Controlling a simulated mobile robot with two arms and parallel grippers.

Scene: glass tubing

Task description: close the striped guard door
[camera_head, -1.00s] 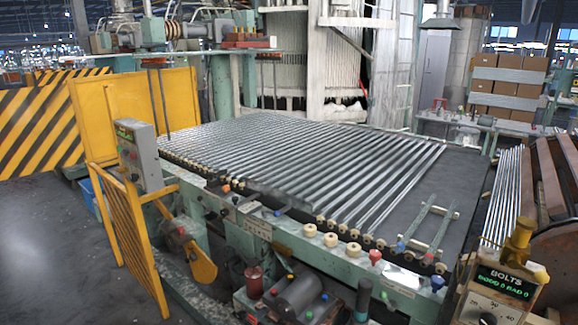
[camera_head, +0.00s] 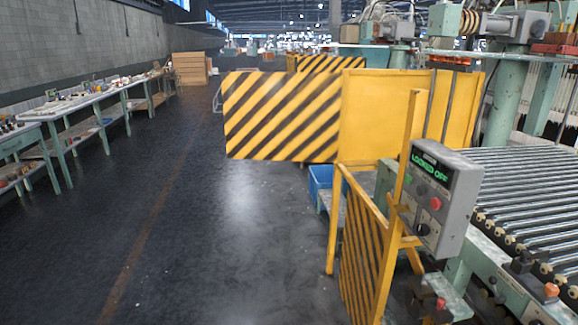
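The striped guard door (camera_head: 282,115) is a yellow panel with black diagonal stripes. It stands swung out to the left of a plain yellow guard panel (camera_head: 385,110), over the open floor. Below and nearer, a yellow barred guard section (camera_head: 365,250) stands beside the machine. A grey control box (camera_head: 436,195) on a yellow post reads "LOCKED OFF" in green and has a red button. Neither of my grippers shows in the head view.
A blue bin (camera_head: 322,185) sits low beside the guards. Workbenches (camera_head: 80,105) line the left wall, with cardboard boxes (camera_head: 190,68) farther back. The dark floor (camera_head: 190,240) between is clear.

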